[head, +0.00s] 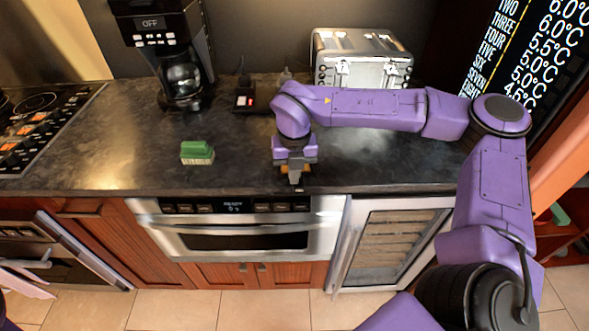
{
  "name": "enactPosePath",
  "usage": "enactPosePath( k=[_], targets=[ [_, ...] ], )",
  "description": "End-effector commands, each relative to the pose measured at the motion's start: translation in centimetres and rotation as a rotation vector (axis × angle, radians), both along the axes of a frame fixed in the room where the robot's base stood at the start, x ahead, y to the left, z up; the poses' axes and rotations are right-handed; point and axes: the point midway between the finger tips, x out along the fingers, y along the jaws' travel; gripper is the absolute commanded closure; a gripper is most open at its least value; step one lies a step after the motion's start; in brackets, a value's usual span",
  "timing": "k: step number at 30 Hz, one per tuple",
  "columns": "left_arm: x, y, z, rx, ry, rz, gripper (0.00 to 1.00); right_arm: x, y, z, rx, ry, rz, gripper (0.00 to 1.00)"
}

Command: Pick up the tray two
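I cannot make out a tray labelled two anywhere in the head view. My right gripper (296,181) points down at the front edge of the counter, above the right part of the microwave drawer (240,240). Its grey fingertips sit close together and small, and I cannot tell whether they are open or shut. I see nothing hanging from it. The microwave drawer is closed, and its panel reads READY. My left gripper is not in view; only a bit of purple shows at the lower left corner.
A coffee maker (170,50) and a toaster (362,60) stand behind. A glass-door cooler (385,245) is right of the drawer. A display (535,50) lists temperatures. A cooktop (40,120) is at left.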

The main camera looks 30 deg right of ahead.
Motion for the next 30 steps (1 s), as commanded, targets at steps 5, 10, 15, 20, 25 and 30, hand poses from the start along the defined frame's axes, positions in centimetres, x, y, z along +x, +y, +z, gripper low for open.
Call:
enactPosePath(
  k=[5, 10, 15, 20, 25, 30],
  targets=[
    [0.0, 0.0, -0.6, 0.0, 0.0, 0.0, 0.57, -0.4, 0.0, 1.9, -0.004, 0.02, -0.001, 1.0],
    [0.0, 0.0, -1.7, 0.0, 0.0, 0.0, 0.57, -4.2, -0.8, 6.5, -0.002, 0.009, -0.002, 1.0],
    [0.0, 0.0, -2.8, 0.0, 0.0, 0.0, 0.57, -8.9, -1.8, 9.5, -0.001, 0.006, -0.003, 1.0],
    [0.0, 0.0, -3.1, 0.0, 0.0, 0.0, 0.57, -12.2, -2.4, 11.2, -0.002, 0.008, -0.002, 1.0],
    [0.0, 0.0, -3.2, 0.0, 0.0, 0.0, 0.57, -13.8, -2.7, 12.0, -0.003, 0.012, -0.003, 1.0],
    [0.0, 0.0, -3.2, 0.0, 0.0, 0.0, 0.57, -14.0, -2.7, 12.1, -0.004, 0.012, -0.002, 1.0]
  ],
)
